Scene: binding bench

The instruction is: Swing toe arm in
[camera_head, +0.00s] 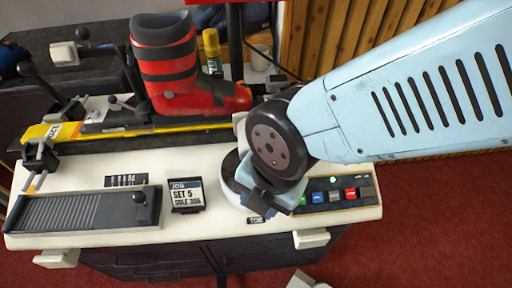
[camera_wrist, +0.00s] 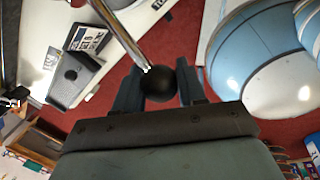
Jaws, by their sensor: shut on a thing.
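In the wrist view, a chrome rod (camera_wrist: 122,32) ends in a black ball knob (camera_wrist: 158,84); I take this as the toe arm's handle. My gripper (camera_wrist: 160,90) is shut on the knob, with one finger on each side of it. The rod's other end runs out of the top of that view. In the head view, a TOE label (camera_head: 256,220) sits at the bench's front edge, just below my wrist. My arm hides the handle there. A red ski boot (camera_head: 185,85) stands upright over a yellow ski (camera_head: 62,131).
A white bench top (camera_head: 110,166) carries a dark slide plate (camera_head: 85,212), a job card (camera_head: 186,196) reading SET 5, and a button panel (camera_head: 338,195) with a green light. Clamps stand at the left. A yellow bottle (camera_head: 212,52) stands behind the boot. Red carpet lies in front.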

